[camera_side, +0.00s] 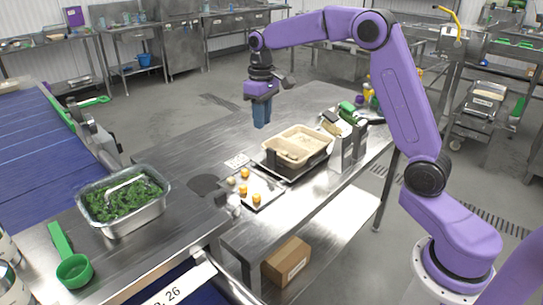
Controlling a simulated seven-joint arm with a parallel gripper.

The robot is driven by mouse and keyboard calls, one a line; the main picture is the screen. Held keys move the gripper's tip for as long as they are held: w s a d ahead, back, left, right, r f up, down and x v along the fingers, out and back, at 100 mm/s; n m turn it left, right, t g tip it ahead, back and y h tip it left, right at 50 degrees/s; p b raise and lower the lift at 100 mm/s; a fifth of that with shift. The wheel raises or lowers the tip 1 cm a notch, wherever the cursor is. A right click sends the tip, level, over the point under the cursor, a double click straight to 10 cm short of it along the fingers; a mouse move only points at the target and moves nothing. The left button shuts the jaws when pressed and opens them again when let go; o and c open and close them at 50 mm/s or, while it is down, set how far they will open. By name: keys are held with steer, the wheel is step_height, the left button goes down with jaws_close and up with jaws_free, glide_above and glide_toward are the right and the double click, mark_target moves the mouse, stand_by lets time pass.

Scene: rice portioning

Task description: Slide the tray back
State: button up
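A beige compartment tray (284,149) sits in a dark holder (308,168) on the steel table, right of the picture's middle. My gripper (262,124) hangs pointing down above the table, to the left of and behind the tray, apart from it. Its blue fingers appear close together with nothing visible between them, but the view is too small to show whether they are open or shut.
A small metal tray (268,198) with several yellow and pale round items lies in front of the holder. A steel pan of greens (112,223) and a green scoop (74,268) are at left. Metal dispensers (347,150) stand right of the tray. The table behind is clear.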

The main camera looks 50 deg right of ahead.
steer(key=m, duration=0.2)
glide_above(272, 168)
steer(key=f, duration=1.8)
steer(key=shift+w+d+f, duration=0.25)
steer(key=shift+w+d, duration=0.05)
steer(key=shift+w, duration=0.1)
jaws_close()
